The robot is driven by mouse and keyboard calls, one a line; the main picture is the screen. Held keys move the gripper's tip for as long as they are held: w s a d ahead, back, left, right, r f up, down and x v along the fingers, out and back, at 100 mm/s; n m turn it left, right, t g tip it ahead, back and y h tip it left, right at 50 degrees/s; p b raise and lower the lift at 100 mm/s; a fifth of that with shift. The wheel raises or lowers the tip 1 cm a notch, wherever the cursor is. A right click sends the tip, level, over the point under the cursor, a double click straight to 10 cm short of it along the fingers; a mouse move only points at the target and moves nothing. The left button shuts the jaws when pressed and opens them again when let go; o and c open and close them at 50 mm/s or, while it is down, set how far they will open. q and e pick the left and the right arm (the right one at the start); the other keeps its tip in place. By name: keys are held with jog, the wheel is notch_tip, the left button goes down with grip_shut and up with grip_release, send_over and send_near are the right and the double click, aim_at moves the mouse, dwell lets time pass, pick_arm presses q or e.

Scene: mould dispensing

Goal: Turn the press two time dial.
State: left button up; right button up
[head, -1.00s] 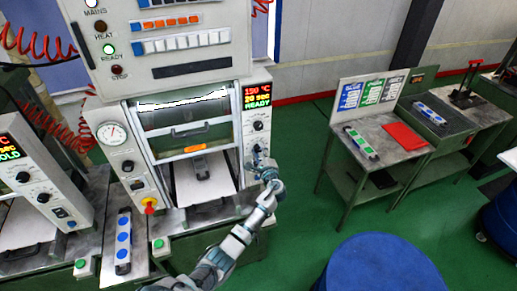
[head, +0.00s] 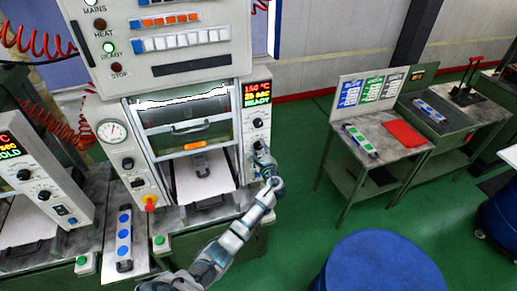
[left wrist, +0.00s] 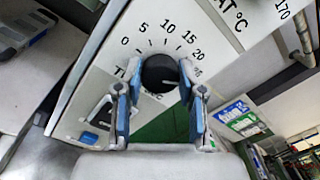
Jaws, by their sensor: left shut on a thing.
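The time dial (left wrist: 158,72) is a black round knob on the white panel, with a scale from 0 to 25 around it in the left wrist view. My left gripper (left wrist: 160,95) has a finger on either side of the dial and is shut on it. In the head view my left gripper (head: 262,160) is at the lower right panel of the middle press (head: 190,70) and largely hides the dial. Above it is another black knob (head: 257,123). The press display (head: 257,93) shows a temperature, a seconds line and READY; the seconds figure is hard to read. My right gripper is not in view.
A neighbouring press panel (head: 42,180) stands at the left, its display reading COLD. A strip with blue round spots (head: 124,235) lies between the presses. A side table (head: 390,140) and a blue drum (head: 382,265) stand at the right, with green floor between.

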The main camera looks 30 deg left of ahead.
pick_arm(q)
jog(key=o, duration=1.1)
jog(key=shift+d+f, duration=0.15)
jog(key=shift+f, duration=0.4)
jog(key=shift+o, duration=0.2)
jog(key=shift+w+r, duration=0.15)
jog(key=shift+r, duration=0.1)
jog(key=v, duration=1.2)
